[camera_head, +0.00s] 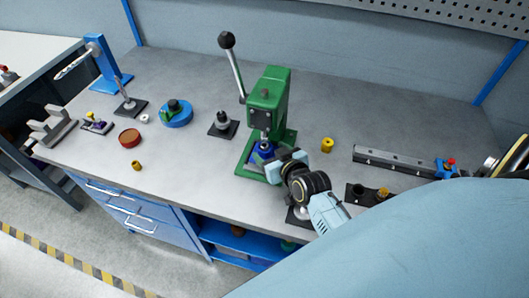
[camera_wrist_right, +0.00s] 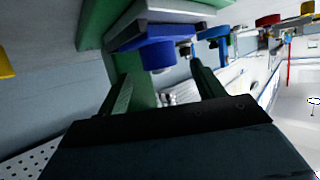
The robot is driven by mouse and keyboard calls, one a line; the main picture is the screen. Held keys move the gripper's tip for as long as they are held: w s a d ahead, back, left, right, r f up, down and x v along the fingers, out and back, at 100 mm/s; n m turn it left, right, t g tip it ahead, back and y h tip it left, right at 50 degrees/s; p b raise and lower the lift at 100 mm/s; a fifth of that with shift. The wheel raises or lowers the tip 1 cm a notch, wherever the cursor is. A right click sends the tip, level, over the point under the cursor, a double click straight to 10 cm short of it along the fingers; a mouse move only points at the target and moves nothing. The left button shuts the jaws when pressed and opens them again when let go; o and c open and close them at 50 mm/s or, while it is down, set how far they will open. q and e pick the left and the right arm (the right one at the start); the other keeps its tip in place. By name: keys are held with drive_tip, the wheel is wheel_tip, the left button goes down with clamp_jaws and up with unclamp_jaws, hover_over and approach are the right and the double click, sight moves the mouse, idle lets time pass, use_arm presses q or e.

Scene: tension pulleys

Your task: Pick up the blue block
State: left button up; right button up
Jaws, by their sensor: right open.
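The blue block (camera_head: 263,151) sits low in the green press (camera_head: 270,97), under its ram and above the base; its lower part is partly hidden. My right gripper (camera_head: 277,163) is just in front of the press on its right side, close to the blue block. In the right wrist view the blue block (camera_wrist_right: 158,52) appears just ahead of the two spread fingers (camera_wrist_right: 163,80), with the gap between them empty. I cannot tell whether a finger touches it. My left gripper is not in view.
The press lever (camera_head: 231,62) rises to the upper left. A black-based fixture (camera_head: 222,127) stands left of the press. A yellow bushing (camera_head: 327,145) and a long rail (camera_head: 395,162) lie to the right. The table's left-front surface is mostly clear.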

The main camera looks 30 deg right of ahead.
sight(267, 149)
drive_tip(key=shift+x, duration=2.25)
drive_tip(key=shift+f, duration=0.1)
drive_tip(key=shift+c, duration=0.3)
drive_tip(key=c, duration=1.2)
drive_tip(key=shift+c, duration=0.6)
